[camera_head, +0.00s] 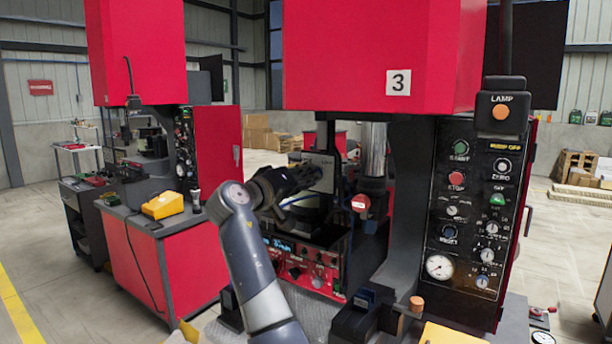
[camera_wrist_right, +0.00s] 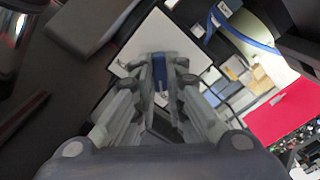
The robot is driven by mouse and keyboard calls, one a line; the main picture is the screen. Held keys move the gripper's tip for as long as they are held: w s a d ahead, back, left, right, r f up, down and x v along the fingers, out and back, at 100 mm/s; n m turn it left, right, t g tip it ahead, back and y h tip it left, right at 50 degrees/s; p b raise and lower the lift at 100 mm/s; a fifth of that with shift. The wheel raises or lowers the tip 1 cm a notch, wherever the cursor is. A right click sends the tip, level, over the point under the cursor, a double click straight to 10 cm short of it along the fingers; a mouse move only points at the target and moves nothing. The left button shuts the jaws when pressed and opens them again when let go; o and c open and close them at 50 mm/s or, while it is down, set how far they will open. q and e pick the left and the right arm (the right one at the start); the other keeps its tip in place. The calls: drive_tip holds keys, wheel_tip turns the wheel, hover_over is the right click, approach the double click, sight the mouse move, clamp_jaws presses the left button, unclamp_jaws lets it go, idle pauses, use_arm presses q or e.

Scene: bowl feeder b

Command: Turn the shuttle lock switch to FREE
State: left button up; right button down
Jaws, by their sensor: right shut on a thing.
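My right gripper (camera_head: 312,175) reaches into the machine marked 3, in front of a pale panel (camera_head: 322,160). In the right wrist view, the fingertips of my right gripper (camera_wrist_right: 160,75) are closed on a small blue piece (camera_wrist_right: 158,66) at the pale plate (camera_wrist_right: 150,38). The blue piece looks like the shuttle lock switch's knob, but no label on it can be read and its FREE position cannot be told. In the head view the gripper hides the piece. My left gripper is not in view.
Below the gripper is a red control box (camera_head: 300,275) with knobs. A red-capped part (camera_head: 361,203) and a metal column (camera_head: 375,150) stand close on the right. A black control panel (camera_head: 470,215) is further right. A blue cable (camera_wrist_right: 245,40) runs near the plate.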

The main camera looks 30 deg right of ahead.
idle(0.4)
drive_tip(key=c, duration=1.6)
unclamp_jaws()
drive_tip(key=shift+c, duration=0.2)
drive_tip(key=v, duration=1.2)
drive_tip(key=shift+w+f, duration=0.1)
